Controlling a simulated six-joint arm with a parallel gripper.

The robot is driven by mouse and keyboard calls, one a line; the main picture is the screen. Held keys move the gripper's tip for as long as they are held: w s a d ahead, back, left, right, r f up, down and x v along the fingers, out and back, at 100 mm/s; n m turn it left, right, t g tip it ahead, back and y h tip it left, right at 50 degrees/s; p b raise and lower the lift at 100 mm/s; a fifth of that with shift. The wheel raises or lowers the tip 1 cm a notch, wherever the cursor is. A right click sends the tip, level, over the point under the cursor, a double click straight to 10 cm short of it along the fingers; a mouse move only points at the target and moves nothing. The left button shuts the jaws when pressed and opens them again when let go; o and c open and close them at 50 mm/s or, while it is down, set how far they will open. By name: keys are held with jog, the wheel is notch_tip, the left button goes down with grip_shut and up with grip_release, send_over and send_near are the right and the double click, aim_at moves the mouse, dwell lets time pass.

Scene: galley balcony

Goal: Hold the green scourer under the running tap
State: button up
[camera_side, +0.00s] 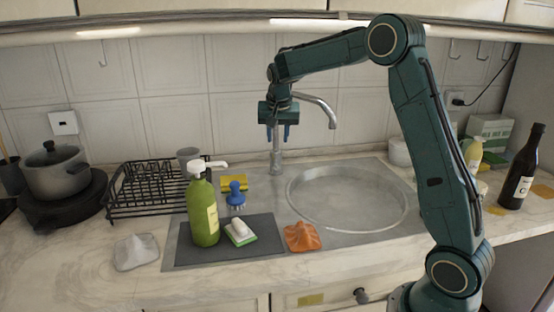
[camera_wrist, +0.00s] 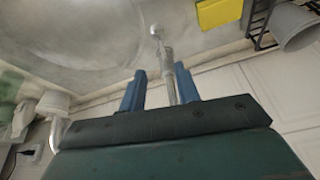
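A green scourer (camera_side: 247,240) lies on the dark mat with a white block on top, right of the green soap bottle. The tap (camera_side: 328,108) is a curved metal spout beside the round sink basin (camera_side: 300,195); I see no water stream. My gripper (camera_side: 278,142) hangs at the tap's column, high above the counter and well away from the scourer. In the wrist view my gripper's (camera_wrist: 158,70) two blue fingers are apart with nothing held. The tap (camera_wrist: 168,72) shows between or behind them; I cannot tell if they touch it. The scourer does not show there.
The green pump bottle (camera_side: 204,210), blue brush (camera_side: 236,197), orange cloth (camera_side: 302,238) and yellow sponge (camera_side: 233,182) surround the scourer. A black dish rack (camera_side: 130,195) stands left, a dark bottle (camera_side: 521,170) right. A grey cloth (camera_side: 136,252) lies front left. The basin looks empty.

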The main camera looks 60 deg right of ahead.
aim_at(276, 164)
jog(key=shift+f, duration=0.1)
jog(key=x, duration=1.3)
jog(key=shift+w+f, duration=0.1)
jog(key=shift+f, duration=0.15)
grip_shut()
